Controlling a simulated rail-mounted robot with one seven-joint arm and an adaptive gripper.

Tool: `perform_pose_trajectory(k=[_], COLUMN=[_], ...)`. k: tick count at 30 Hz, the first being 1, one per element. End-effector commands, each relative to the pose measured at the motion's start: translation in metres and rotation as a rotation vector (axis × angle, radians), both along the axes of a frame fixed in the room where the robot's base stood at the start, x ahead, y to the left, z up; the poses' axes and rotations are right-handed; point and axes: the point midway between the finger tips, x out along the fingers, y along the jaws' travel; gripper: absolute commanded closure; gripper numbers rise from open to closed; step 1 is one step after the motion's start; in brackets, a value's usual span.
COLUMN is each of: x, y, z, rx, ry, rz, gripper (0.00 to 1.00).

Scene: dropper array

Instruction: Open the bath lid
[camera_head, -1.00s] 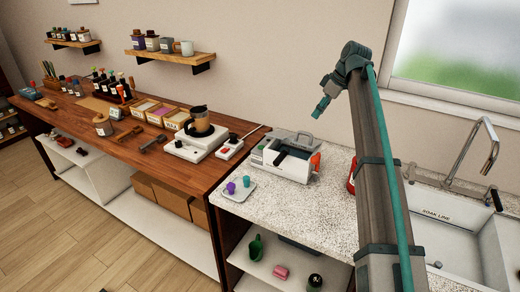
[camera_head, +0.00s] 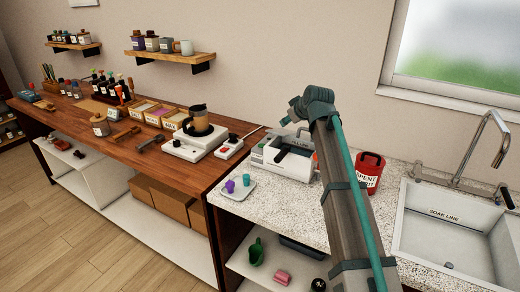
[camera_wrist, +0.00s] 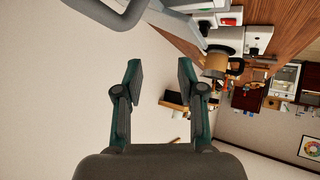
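The bath (camera_head: 285,164) is a pale grey box on the speckled counter, with a dark area on its top face. A grey arched handle (camera_wrist: 110,14) crosses the upper left of the wrist view, close to my gripper. My gripper (camera_wrist: 158,72) is open, its two green-grey fingers apart with nothing between them. In the head view my gripper (camera_head: 286,121) is above the back of the bath, and my arm covers the bath's right side. The lid's exact position is hard to tell.
A red "SPENT" can (camera_head: 369,174) stands right of my arm, before the sink (camera_head: 445,222). A small tray (camera_head: 238,188) with purple and teal cups sits left of the bath. A white device with a glass jug (camera_head: 197,121) stands on the wooden bench.

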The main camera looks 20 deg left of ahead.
Motion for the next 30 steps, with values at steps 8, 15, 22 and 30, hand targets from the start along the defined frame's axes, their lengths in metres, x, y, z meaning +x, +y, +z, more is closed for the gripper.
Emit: perform_pose_trajectory(k=[8,15,22,30], x=[-0.027,-0.048,-0.060,-0.064], y=[0.034,0.061,0.081,0.090], z=[-0.032,-0.055,-0.069,-0.073], rx=[0.020,0.019,0.017,0.018], ry=[-0.048,-0.053,-0.050,-0.049], rz=[0.021,0.055,0.083,0.094], gripper=[0.61,0.61,0.61,0.61])
